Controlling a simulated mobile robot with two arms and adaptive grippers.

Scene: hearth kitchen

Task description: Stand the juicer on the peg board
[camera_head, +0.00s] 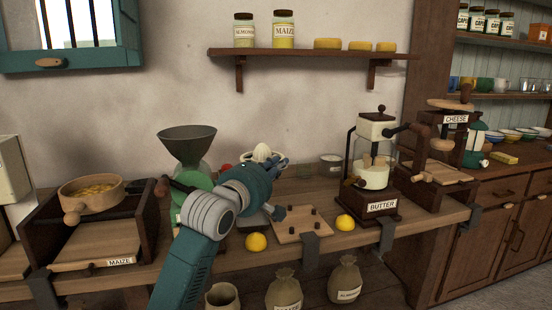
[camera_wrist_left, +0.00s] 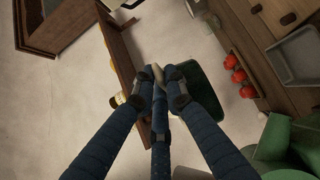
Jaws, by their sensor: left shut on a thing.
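The juicer (camera_head: 262,153) shows as a small cream-coloured, rounded top at my left gripper (camera_head: 268,168), above the counter. My left gripper is shut on it; the fingers and arm hide its lower part. In the left wrist view, the fingertips (camera_wrist_left: 160,88) close around a small pale part of the juicer (camera_wrist_left: 158,73). The peg board (camera_head: 290,235) is a light wooden board with short dark pegs. It lies on the counter, below and to the right of the gripper. My right gripper is not in view.
Lemons lie on either side of the board, one left (camera_head: 256,242) and one right (camera_head: 345,222). A butter churn (camera_head: 376,180) stands to the right. A green mill with a dark funnel (camera_head: 187,140) stands left, behind my arm. Red round things (camera_wrist_left: 238,76) lie nearby. A shelf (camera_head: 310,53) hangs above.

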